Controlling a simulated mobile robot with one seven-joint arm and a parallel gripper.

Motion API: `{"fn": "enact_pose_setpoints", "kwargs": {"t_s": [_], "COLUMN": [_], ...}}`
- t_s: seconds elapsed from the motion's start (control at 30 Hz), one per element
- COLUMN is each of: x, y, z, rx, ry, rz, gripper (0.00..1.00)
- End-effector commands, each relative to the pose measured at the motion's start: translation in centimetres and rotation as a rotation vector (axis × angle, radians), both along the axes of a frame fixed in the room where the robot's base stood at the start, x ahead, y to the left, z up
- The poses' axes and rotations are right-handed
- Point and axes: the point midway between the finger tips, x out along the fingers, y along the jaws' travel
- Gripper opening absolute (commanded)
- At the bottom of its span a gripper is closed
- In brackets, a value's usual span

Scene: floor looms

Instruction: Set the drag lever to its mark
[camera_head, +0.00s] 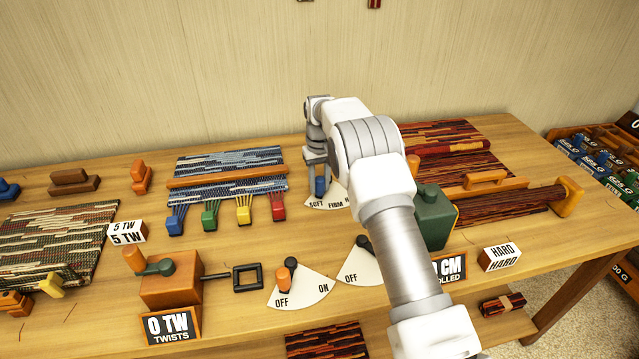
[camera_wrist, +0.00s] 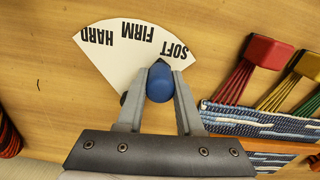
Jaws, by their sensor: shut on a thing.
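The drag lever has a blue knob (camera_wrist: 160,82), which also shows in the head view (camera_head: 320,187). It stands at a white fan-shaped dial (camera_wrist: 118,50) printed SOFT, FIRM and HARD, also partly visible in the head view (camera_head: 333,204). The knob is at the SOFT end of the dial. My gripper (camera_wrist: 160,76) is shut on the knob, one finger on each side; in the head view it points down over it (camera_head: 319,176). The lever's pivot is mostly hidden behind a finger. A card reading HARD (camera_head: 499,257) stands on the table at right.
A loom with a blue-striped weave (camera_head: 226,160) and coloured weights lies left of the dial. A green box (camera_head: 432,217) and red weave (camera_head: 470,150) are at right. Two OFF levers, one with an orange knob (camera_head: 284,278), sit in front. My arm hides part of the table.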

Motion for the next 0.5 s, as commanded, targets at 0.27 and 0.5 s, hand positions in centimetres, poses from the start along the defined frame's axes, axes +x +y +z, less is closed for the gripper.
{"fn": "enact_pose_setpoints", "kwargs": {"t_s": [0.27, 0.5], "x": [0.0, -0.3], "y": [-0.2, -1.2], "z": [0.2, 0.3], "rx": [0.001, 0.002], "ry": [-0.002, -0.002], "rz": [0.032, 0.160], "gripper": [0.00, 0.00]}}
